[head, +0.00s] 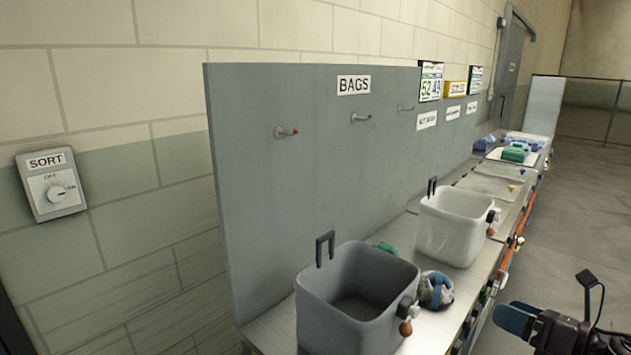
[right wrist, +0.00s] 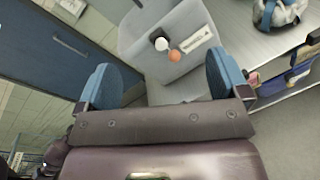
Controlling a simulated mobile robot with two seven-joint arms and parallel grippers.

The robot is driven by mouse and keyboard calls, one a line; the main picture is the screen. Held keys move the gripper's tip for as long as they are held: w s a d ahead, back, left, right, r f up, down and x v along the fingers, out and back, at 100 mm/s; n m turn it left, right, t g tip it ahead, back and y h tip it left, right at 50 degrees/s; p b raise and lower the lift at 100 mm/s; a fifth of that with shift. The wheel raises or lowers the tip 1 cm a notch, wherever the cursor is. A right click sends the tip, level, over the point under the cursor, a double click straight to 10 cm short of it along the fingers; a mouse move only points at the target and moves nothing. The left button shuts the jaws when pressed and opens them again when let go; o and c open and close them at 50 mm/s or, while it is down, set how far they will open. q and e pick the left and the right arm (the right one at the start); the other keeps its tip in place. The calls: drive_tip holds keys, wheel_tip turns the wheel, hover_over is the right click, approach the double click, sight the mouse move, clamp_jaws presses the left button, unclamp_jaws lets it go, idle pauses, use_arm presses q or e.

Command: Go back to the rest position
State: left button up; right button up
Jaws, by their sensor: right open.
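My right gripper (head: 516,316) shows at the lower right of the head view, in front of the bench and apart from it. In the right wrist view its two blue fingers (right wrist: 162,84) stand wide apart with nothing between them. The grey bin (right wrist: 165,40) lies beyond the fingers in that view. My left gripper is in neither view.
A grey bin (head: 335,312) and a white bin (head: 447,238) stand on the bench (head: 440,325), with a blue-grey bag (head: 436,290) between them. A panel (head: 240,170) with hooks stands behind. A SORT switch box (head: 51,185) is on the wall. The floor at right is clear.

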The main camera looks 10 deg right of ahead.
drive_tip(key=s+d+f+m+t+h, duration=0.15)
drive_tip(key=f+m+h, duration=0.25)
drive_tip(key=f+m, duration=0.55)
drive_tip(key=s+a+f+m+h, duration=0.15)
drive_tip(key=f+m+h, duration=0.25)
drive_tip(key=m, duration=1)
drive_tip(key=s+a+f+m+g+h, duration=0.1)
drive_tip(key=s+a+f+m+g, duration=0.3)
drive_tip(key=s+a+f+m, duration=0.8)
wheel_tip(320, 180, down, 2)
drive_tip(key=shift+a+f, duration=0.1)
drive_tip(key=shift+a, duration=0.15)
